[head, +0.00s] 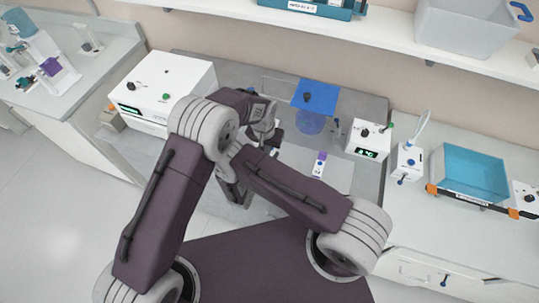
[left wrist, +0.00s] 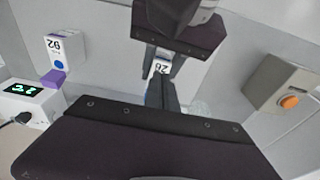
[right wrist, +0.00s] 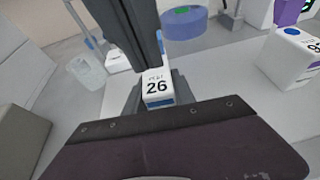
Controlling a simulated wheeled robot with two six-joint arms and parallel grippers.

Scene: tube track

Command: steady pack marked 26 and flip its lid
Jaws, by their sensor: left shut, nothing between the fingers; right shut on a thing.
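The white pack marked 26 (right wrist: 157,86) sits between the two fingers of my right gripper (right wrist: 158,92), which is shut on it; a blue band shows at its lower edge. The pack also shows in the left wrist view (left wrist: 159,68), with the right gripper's fingers on both sides. My left gripper (left wrist: 161,92) is shut and empty, its fingertips close to the pack; I cannot tell whether they touch it. In the right wrist view its dark fingers come down from the top, just above the pack. The lid's state is hidden. In the head view my arms cover the pack.
A blue plate on a stand (head: 315,97), a white box with a green display (head: 368,138) and a larger white machine (head: 165,88) stand around the grey work area.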

